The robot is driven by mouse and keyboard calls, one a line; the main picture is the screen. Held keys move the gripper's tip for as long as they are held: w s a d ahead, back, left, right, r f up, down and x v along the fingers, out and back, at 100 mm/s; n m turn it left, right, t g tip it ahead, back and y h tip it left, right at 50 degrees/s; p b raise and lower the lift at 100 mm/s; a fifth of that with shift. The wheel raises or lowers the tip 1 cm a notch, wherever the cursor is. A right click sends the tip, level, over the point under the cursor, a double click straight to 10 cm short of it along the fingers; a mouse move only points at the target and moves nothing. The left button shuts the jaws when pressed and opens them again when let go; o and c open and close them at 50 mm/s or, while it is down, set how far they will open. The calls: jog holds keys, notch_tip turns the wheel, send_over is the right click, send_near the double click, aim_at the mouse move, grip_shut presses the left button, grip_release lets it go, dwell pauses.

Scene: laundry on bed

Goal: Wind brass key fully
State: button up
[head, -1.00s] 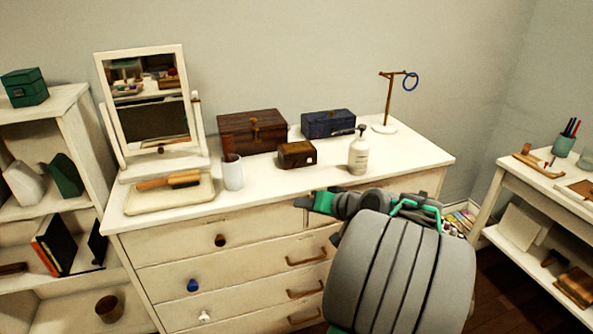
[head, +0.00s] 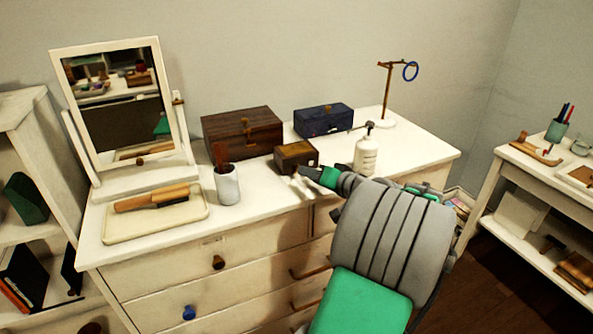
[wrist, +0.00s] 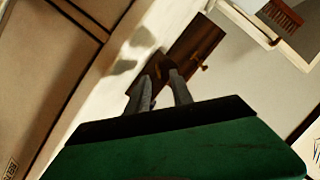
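A small dark wooden box (head: 297,154) with a brass-coloured patch on top sits mid-dresser, in front of a larger brown chest (head: 243,132). I cannot make out a brass key on the small box; its lower front is partly hidden by my gripper. My gripper (head: 297,172) is close in front of that box in the head view; contact cannot be told. In the wrist view its two fingers (wrist: 160,78) stand apart with a dark brown shape beyond their tips. Nothing is visibly held between them. A brass fitting (wrist: 199,65) shows there on a dark brown surface.
On the white dresser (head: 280,210), a white pump bottle (head: 366,156) stands close right of my gripper. A cup (head: 228,185), a tray with a brush (head: 130,225) and a mirror (head: 115,100) are left. A blue box (head: 323,120) and ring stand (head: 385,90) are behind.

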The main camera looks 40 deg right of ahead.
aim_at(302, 182)
jog(key=x, duration=0.4)
jog(key=shift+w+d+f, duration=0.1)
jog(key=shift+w+d, duration=0.1)
jog(key=shift+c, duration=0.4)
grip_shut()
